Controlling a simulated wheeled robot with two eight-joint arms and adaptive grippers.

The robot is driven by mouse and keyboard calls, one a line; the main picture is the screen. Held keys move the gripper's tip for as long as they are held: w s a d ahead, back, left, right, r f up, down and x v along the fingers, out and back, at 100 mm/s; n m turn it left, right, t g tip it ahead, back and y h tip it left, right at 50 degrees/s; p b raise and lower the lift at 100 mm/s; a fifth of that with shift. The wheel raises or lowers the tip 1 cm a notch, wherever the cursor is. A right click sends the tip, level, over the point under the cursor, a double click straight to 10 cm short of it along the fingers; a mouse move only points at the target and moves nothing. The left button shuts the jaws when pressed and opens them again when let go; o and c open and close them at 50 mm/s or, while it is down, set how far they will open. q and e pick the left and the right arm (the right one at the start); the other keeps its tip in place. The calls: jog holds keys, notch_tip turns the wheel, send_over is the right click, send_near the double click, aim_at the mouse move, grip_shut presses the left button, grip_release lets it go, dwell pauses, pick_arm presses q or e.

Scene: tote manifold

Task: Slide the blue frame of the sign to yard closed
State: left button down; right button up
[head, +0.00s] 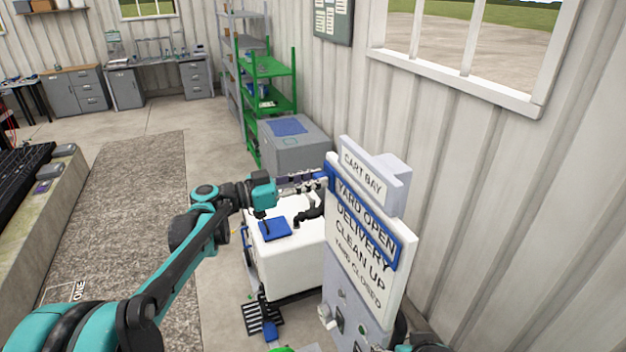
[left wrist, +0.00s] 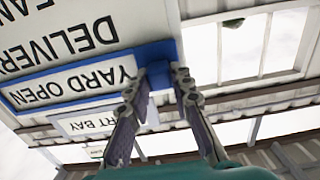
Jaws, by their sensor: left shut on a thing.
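The white sign (head: 352,262) stands upright at the right of the head view, with the lines YARD OPEN, DELIVERY, CLEAN UP and YARD CLOSED from top to bottom. The blue frame (head: 397,255) sits around the top line, YARD OPEN. In the left wrist view the sign appears upside down, and the blue frame (left wrist: 155,49) has a blue tab at its end. My left gripper (head: 318,179) is at the frame's upper left side. In the left wrist view its fingers (left wrist: 163,78) are shut on the tab. My right gripper is not seen.
A white tote cart (head: 285,255) with a blue patch stands just left of and behind the sign. A grey box (head: 295,145) and green shelf (head: 268,80) are behind. The corrugated wall is close on the right.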

pick_arm(q)
notch_tip(320, 180, down, 18)
jog(key=b, duration=1.2)
jog(key=shift+r, duration=0.2)
jog(key=c, duration=1.3)
grip_release()
jog(key=shift+a, duration=0.1)
jog(key=v, duration=1.2)
